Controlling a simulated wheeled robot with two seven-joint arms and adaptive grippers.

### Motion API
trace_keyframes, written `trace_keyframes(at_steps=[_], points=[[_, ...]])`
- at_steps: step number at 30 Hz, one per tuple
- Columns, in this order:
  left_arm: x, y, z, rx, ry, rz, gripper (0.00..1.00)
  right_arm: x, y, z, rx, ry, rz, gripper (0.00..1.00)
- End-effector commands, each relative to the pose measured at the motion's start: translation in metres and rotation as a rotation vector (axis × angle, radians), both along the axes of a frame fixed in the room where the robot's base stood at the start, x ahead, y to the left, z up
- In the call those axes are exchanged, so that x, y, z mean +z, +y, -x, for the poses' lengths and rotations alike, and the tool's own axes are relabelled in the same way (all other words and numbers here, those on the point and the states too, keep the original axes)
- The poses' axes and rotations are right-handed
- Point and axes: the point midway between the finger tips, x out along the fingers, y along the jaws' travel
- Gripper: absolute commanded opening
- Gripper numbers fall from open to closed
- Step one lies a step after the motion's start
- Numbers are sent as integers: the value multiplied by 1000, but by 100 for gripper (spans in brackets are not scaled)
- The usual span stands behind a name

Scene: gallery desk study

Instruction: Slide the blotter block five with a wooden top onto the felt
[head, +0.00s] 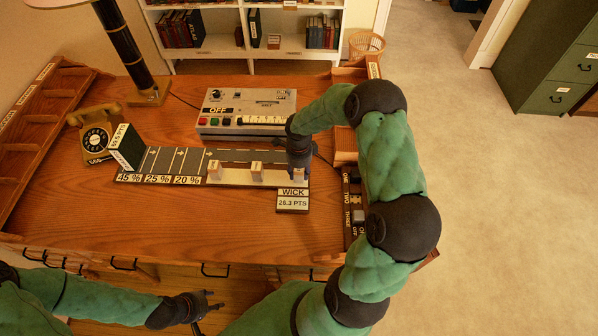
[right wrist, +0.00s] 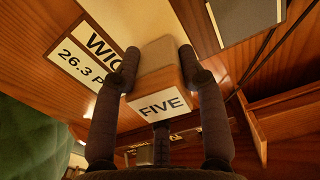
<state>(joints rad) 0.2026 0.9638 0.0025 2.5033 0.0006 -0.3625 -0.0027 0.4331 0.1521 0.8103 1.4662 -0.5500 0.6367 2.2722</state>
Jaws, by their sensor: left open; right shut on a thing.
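The blotter block labelled FIVE (right wrist: 158,72), with a tan wooden face, sits between the fingers of my right gripper (right wrist: 157,75), which is shut on it in the right wrist view. In the head view my right gripper (head: 299,168) reaches down at the right end of a pale strip, and it partly hides block five. Two similar pale blocks stand on that strip further left, a middle one (head: 257,171) and a left one (head: 214,170). A dark grey felt-like band (head: 240,156) runs behind them. My left gripper (head: 207,306) is open and empty in front of the desk.
A WICK 26.3 PTS sign (head: 292,199) lies just in front of block five. A grey control box (head: 247,110) stands behind the band. A green upright block (head: 127,147) and a yellow telephone (head: 95,132) are at left. The desk's front middle is clear.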

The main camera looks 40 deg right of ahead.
Motion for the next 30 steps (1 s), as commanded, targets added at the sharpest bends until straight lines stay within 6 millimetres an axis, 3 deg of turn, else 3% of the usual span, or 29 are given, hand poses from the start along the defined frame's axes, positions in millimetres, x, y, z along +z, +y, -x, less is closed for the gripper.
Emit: trace_keyframes(at_steps=[30], points=[[-8, 0, 0, 0, 0, 0, 44, 0, -17, -18, 0, -2, 1, 7]])
